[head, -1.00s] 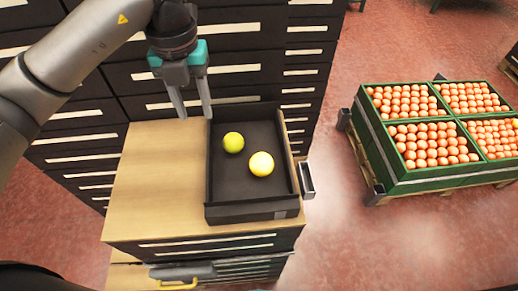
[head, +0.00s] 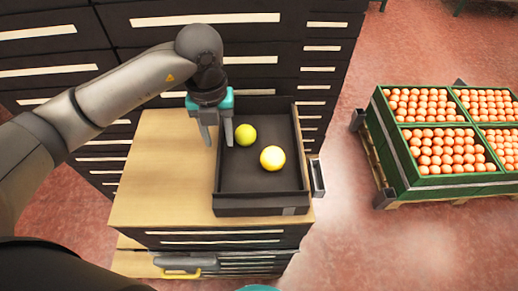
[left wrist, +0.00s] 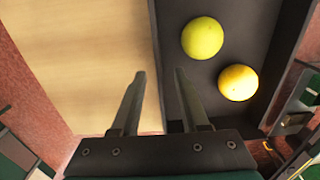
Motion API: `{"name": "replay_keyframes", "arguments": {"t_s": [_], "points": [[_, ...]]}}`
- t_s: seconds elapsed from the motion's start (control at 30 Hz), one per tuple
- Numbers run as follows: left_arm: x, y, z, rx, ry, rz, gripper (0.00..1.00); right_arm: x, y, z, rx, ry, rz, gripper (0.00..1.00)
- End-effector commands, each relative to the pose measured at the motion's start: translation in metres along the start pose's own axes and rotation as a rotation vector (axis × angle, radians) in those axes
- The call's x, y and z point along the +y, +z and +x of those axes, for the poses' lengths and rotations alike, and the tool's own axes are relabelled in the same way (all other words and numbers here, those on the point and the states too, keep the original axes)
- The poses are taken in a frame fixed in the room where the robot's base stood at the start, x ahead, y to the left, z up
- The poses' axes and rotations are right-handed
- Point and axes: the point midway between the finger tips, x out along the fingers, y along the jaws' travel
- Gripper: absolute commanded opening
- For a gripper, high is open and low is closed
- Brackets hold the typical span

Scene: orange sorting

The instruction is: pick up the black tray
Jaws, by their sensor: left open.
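The black tray (head: 255,203) lies on the wooden top of a low cabinet. A yellow-green fruit (head: 245,135) and a yellow-orange fruit (head: 272,158) rest inside it. My left gripper (head: 218,142) is open above the tray's left wall, toward the back, with nothing between its fingers. In the left wrist view, the fingers (left wrist: 159,75) appear either side of the tray's left wall, with the tray floor (left wrist: 235,20) to the right and wood to the left. Whether they touch the wall I cannot tell. My right gripper is not in view.
The wooden cabinet top (head: 160,180) is clear left of the tray. Dark drawer cabinets (head: 150,60) stand behind. A metal handle (head: 318,178) sits beside the tray's right side. Green crates (head: 410,185) of orange fruit stand on a pallet at right, with red floor between.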

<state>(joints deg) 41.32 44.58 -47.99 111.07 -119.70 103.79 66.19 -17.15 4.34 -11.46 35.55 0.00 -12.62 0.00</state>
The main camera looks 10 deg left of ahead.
Motion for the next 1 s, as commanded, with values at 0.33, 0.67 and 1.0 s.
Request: {"name": "replay_keyframes", "arguments": {"t_s": [0.33, 0.67, 1.0], "points": [[0.001, -0.003, 0.036, 0.001, 0.001, -0.001, 0.45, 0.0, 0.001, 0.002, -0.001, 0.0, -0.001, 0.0], [0.001, -0.003, 0.036, 0.0, 0.001, -0.001, 0.27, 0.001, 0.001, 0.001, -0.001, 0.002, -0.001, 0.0], [0.001, -0.003, 0.035, 0.0, 0.001, -0.001, 0.0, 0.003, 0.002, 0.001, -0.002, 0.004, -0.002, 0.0]]}}
